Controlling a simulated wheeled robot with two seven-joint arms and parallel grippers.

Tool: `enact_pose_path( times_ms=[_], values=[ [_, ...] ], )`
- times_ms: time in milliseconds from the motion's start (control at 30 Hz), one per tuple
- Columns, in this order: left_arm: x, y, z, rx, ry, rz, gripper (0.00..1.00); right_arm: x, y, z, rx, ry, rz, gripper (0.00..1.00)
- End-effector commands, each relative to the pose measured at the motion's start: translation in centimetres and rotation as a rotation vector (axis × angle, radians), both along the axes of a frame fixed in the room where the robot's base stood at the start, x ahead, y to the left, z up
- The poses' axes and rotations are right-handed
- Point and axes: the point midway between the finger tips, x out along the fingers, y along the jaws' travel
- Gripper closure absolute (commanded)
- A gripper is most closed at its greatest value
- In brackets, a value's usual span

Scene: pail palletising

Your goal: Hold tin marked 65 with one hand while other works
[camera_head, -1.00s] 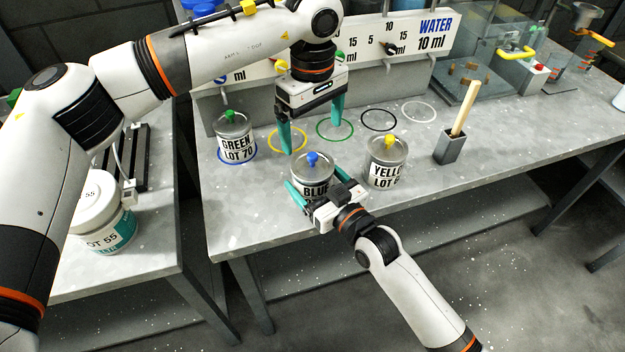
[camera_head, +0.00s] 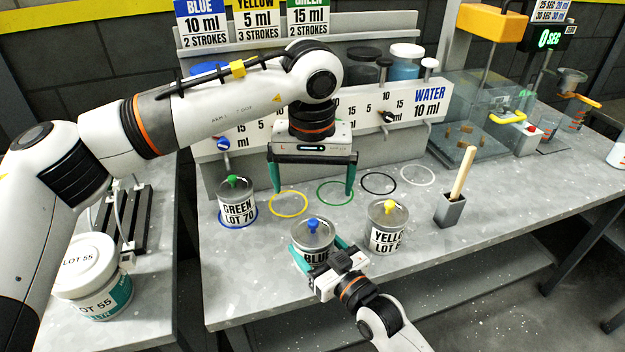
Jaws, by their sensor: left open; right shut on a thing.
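The blue-knobbed tin (camera_head: 304,236) stands near the front edge of the table; its label reads BLUE, and the lot number is hidden behind my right gripper. My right gripper (camera_head: 319,252) is shut on this tin from the front, one finger on each side. My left gripper (camera_head: 313,190) is open and empty, pointing down above the table behind the blue tin. A green-knobbed tin (camera_head: 236,205) marked GREEN LOT 70 stands on the blue ring at left. A yellow-knobbed tin (camera_head: 388,225) marked YELLOW stands right of the blue tin, its lot number partly cut off.
Yellow (camera_head: 288,215), green (camera_head: 349,203), black (camera_head: 379,194) and white rings (camera_head: 418,186) on the table are empty. A grey holder (camera_head: 450,213) with a wooden stick stands at right. A dispenser panel (camera_head: 432,105) runs behind. A LOT 55 tub (camera_head: 92,285) is on the left table.

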Motion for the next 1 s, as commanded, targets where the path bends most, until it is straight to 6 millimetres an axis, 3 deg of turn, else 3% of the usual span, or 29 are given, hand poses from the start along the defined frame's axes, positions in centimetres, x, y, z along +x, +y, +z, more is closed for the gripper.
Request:
enact_pose_path(
  times_ms=[167, 633, 800, 1000],
  values=[
    [0.1, 0.0, -1.4, 0.005, -0.001, -0.028, 0.0, 0.0, 0.0, 0.0, -0.001, 0.0, 0.0, 0.71],
    [1.1, -0.1, -9.8, 0.004, -0.001, -0.024, 0.0, 0.0, 0.0, 0.0, -0.001, 0.0, 0.0, 0.71],
    [1.3, -0.1, -11.3, 0.003, -0.002, -0.024, 0.0, 0.0, 0.0, 0.0, -0.001, 0.0, 0.0, 0.71],
    [1.4, -0.1, -11.8, 0.004, -0.004, -0.024, 0.0, 0.0, 0.0, 0.0, -0.001, 0.0, 0.0, 0.71]
  ],
)
